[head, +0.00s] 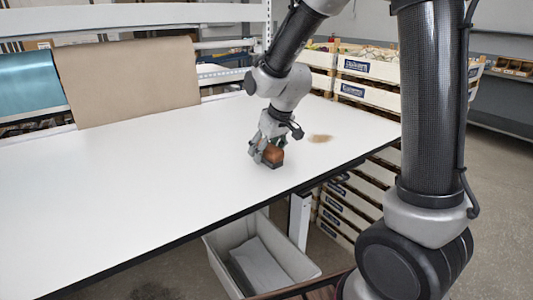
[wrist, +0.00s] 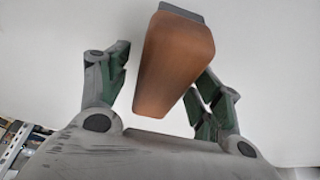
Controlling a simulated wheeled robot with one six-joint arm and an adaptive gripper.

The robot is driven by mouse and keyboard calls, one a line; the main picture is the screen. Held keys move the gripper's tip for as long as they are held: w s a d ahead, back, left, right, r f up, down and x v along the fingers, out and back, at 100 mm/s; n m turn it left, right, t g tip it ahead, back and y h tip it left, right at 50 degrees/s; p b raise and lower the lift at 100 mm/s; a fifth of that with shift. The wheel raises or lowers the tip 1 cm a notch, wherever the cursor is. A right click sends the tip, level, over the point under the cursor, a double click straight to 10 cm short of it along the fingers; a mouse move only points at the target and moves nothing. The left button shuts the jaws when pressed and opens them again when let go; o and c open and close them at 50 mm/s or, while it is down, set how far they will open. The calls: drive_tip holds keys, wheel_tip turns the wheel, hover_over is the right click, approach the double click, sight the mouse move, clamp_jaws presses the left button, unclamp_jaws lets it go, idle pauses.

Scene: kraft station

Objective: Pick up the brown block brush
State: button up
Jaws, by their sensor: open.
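The brown block brush (head: 273,155) stands on the white table in the head view, with a brown upper part and a dark lower part. My gripper (head: 267,150) is down at the brush, pointing at the table. In the wrist view the brush (wrist: 174,62) lies between the two fingers of my gripper (wrist: 160,88). The fingers are open. A gap shows between the left finger and the brush; the right finger is close to its lower right side, and I cannot tell whether it touches. The brush's underside is mostly hidden.
The white table (head: 130,170) is mostly clear around the brush. A brown smudge (head: 320,138) lies to its right. Brown paper (head: 128,80) and a blue roll (head: 30,85) are at the back left. Stacked crates (head: 370,80) stand behind the table; a grey bin (head: 222,262) is below its front edge.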

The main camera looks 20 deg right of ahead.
drive_tip(key=shift+f, duration=0.25)
drive_tip(key=shift+c, duration=0.4)
drive_tip(key=c, duration=1.1)
wheel_tip(320, 180, up, 10)
drive_tip(key=shift+r, duration=0.25)
